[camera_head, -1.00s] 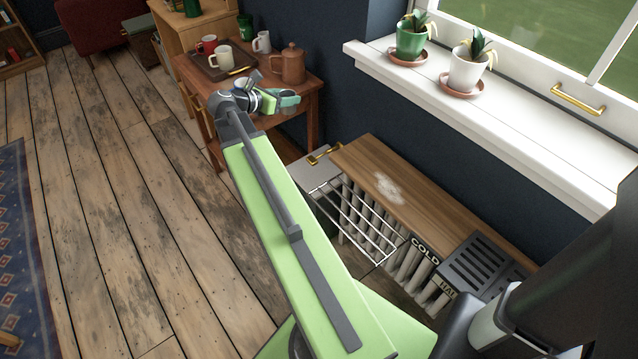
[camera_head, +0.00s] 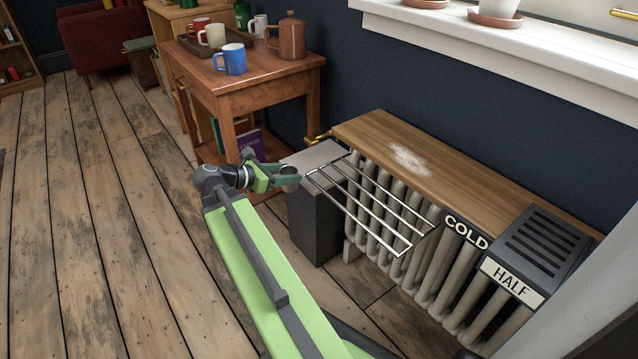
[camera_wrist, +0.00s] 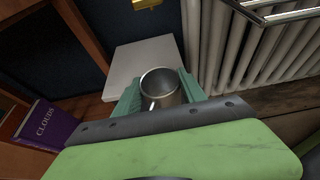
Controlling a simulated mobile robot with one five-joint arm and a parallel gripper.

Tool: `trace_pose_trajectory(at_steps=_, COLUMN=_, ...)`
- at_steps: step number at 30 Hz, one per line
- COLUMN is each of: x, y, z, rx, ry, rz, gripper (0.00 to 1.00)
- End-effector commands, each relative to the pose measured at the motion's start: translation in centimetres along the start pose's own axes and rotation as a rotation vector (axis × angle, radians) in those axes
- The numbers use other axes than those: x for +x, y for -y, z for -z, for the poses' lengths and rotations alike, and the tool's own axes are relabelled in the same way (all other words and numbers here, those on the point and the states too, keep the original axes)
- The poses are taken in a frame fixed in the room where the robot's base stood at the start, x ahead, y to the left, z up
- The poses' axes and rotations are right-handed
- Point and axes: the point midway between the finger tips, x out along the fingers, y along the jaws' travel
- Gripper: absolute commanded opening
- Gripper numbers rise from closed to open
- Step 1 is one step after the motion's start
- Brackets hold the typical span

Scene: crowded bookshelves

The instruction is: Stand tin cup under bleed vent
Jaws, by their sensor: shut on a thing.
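My gripper (camera_head: 287,176) is shut on the tin cup (camera_wrist: 161,84), a small grey metal cup. In the wrist view the cup is between the green fingers, its open rim facing the camera and its handle toward the near side. In the head view the fingers mostly hide it. A brass fitting, seemingly the bleed vent (camera_head: 318,137), sticks out at the radiator's left end; part of it shows in the wrist view (camera_wrist: 146,3). Below it stands a dark block with a pale grey top (camera_head: 318,154). The cup is at the block's left near edge; I cannot tell whether it touches.
A wire rack (camera_head: 370,205) juts out from the radiator (camera_head: 425,255), right of my gripper. A wooden side table (camera_head: 262,82) with a blue mug (camera_head: 231,60), a copper pot (camera_head: 288,38) and other mugs stands behind. A purple book (camera_wrist: 42,127) is on its lower shelf.

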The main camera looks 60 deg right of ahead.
Motion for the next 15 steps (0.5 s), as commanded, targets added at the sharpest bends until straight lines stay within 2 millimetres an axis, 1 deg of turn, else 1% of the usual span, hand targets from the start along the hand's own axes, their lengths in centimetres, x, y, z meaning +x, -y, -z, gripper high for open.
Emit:
trace_pose_trajectory(at_steps=1, x=0.4, y=0.2, z=1.0, rx=0.002, ry=0.001, rz=0.005, gripper=0.01)
trace_pose_trajectory(at_steps=6, x=0.5, y=0.4, z=0.8, rx=0.005, ry=0.001, rz=0.011, gripper=0.01)
trace_pose_trajectory(at_steps=8, x=0.9, y=0.5, z=0.6, rx=0.006, ry=0.001, rz=0.013, gripper=0.01)
trace_pose_trajectory(at_steps=11, x=3.0, y=0.6, z=-0.3, rx=0.008, ry=0.001, rz=0.016, gripper=0.01)
trace_pose_trajectory(at_steps=15, x=7.1, y=0.6, z=-2.0, rx=0.008, ry=0.002, rz=0.017, gripper=0.01)
